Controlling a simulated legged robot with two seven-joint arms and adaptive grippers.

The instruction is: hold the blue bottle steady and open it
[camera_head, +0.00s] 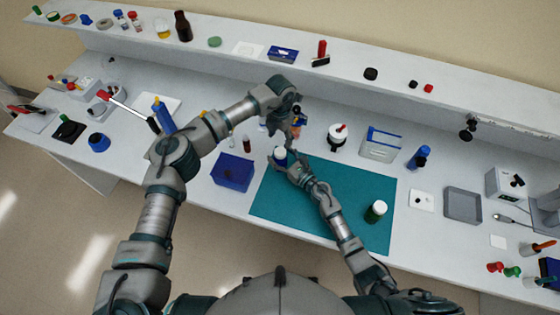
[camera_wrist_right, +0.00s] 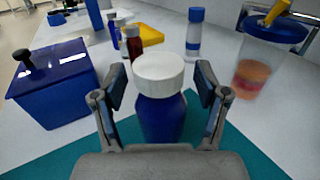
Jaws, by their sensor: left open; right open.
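The blue bottle (camera_head: 281,158) with a white cap stands upright near the far left corner of the teal mat. In the right wrist view the bottle (camera_wrist_right: 161,115) is centred between the fingers of my right gripper (camera_wrist_right: 160,108), its white cap above them. The right gripper (camera_head: 286,163) is open around the bottle, with gaps visible on both sides. My left gripper (camera_head: 284,127) is open just behind the bottle and higher up, pointing down, apart from the cap. Its fingertips are partly hard to make out in the head view.
A dark blue box (camera_head: 233,172) stands left of the teal mat (camera_head: 335,190). A green bottle with a white cap (camera_head: 376,211) stands on the mat's right. A lidded cup with orange contents (camera_wrist_right: 258,65) is close behind the bottle.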

